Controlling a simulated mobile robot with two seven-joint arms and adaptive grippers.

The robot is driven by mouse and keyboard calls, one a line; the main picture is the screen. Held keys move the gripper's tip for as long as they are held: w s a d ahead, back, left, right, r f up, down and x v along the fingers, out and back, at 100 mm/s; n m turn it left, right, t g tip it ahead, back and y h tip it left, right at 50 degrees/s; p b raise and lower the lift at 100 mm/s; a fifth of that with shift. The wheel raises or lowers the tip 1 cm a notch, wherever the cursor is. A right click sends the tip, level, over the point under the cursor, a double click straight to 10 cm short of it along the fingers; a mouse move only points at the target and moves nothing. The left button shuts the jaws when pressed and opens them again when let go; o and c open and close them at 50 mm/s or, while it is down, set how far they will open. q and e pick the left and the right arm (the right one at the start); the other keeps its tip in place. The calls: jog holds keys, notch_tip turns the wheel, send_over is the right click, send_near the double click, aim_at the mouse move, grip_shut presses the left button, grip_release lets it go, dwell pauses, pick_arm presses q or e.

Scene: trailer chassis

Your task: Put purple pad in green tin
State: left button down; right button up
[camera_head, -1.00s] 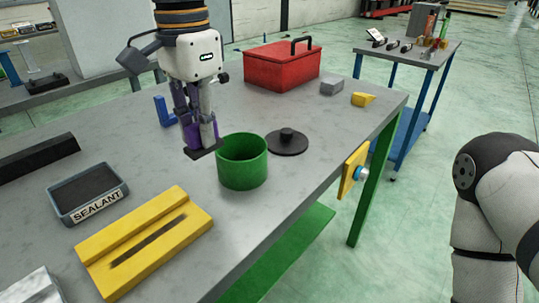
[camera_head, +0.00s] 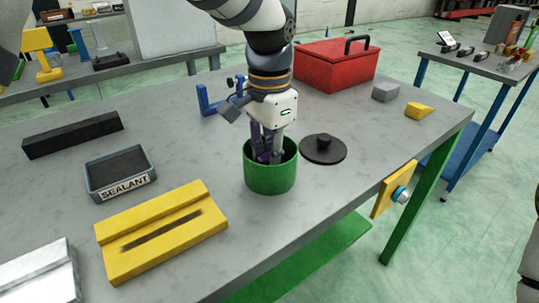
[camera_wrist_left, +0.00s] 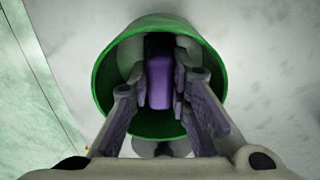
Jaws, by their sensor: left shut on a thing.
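The green tin (camera_head: 270,180) stands upright and open on the grey table. My left gripper (camera_head: 265,155) reaches down into the tin's mouth from above, its fingertips below the rim. It is shut on the purple pad, which shows between the fingers in the left wrist view (camera_wrist_left: 159,80), inside the tin's round wall (camera_wrist_left: 103,75). In the head view the pad is mostly hidden by the fingers and the tin's front wall. I cannot tell whether the pad touches the tin's floor. My right gripper is not in view.
A black lid (camera_head: 323,149) with a knob lies right of the tin. A yellow block (camera_head: 160,230), a sealant tray (camera_head: 122,174) and a black bar (camera_head: 72,135) lie to the left. A red toolbox (camera_head: 335,67) and a blue bracket (camera_head: 207,102) stand behind.

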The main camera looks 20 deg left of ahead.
pick_arm(q)
jog(key=shift+f, duration=0.1)
jog(key=c, duration=1.8)
grip_release()
notch_tip(320, 180, up, 12)
jog(key=shift+r, duration=0.15)
